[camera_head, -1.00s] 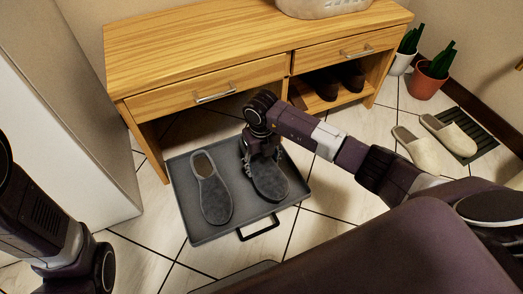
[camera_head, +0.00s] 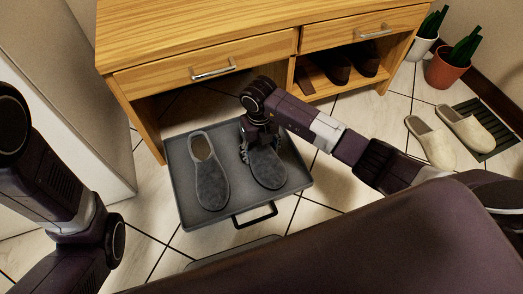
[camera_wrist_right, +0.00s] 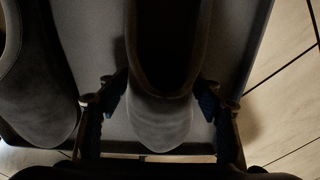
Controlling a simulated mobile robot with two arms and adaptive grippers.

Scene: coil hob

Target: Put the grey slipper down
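The grey slipper (camera_head: 267,168) lies on the right half of a dark grey tray (camera_head: 226,221) on the floor, toe toward me. It also shows in the wrist view (camera_wrist_right: 160,118). My right gripper (camera_head: 262,155) is over it from above, with one finger on each side. In the wrist view the right gripper's fingertips (camera_wrist_right: 160,102) stand apart from the slipper's sides with narrow gaps. The gripper hides part of the slipper in the head view. A matching grey slipper (camera_head: 212,186) lies to its left on the tray. My left gripper is out of view.
A wooden cabinet (camera_head: 200,35) stands behind the tray, with dark shoes (camera_head: 337,68) on its shelf. Beige slippers (camera_head: 432,142) rest at the right by a dark slatted mat (camera_head: 497,146). Potted plants (camera_head: 447,70) stand behind them.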

